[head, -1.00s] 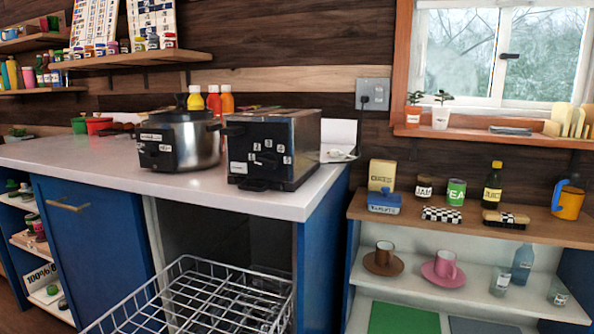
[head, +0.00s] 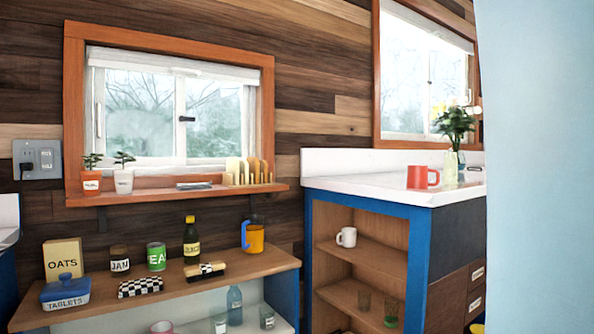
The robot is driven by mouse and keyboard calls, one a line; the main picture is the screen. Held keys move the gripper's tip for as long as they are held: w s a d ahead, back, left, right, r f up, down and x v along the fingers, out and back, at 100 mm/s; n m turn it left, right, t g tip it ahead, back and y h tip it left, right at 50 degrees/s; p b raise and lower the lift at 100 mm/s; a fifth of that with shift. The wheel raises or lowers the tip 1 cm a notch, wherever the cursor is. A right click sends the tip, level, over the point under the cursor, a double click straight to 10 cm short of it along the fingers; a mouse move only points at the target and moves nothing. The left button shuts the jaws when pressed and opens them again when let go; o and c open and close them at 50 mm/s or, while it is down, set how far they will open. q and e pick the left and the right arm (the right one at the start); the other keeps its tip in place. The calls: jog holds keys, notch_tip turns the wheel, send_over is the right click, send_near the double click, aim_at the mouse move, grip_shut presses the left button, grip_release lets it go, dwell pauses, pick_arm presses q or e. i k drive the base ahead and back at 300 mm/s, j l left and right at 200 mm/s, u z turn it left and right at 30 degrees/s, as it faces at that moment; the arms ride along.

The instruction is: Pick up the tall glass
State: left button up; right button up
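A clear, slightly yellowish tall glass (head: 450,168) appears to stand on the white counter at the right, just right of the red mug (head: 420,177) and in front of the flowers. It is small and hard to tell apart from the vase behind it. Smaller glasses show on lower shelves: one (head: 364,299) and a greenish one (head: 391,312) in the open cabinet, and two (head: 267,317) (head: 219,323) under the wooden shelf. Neither of my grippers is in view.
The wooden shelf (head: 225,267) holds an oats box (head: 63,258), a tablets box (head: 66,292), jars, a dark bottle (head: 191,240) and an orange jug (head: 255,238). A white mug (head: 346,237) sits in the cabinet. A pale blue panel (head: 535,170) blocks the right side.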

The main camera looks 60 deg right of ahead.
aim_at(450, 176)
jog(key=z, duration=2.75)
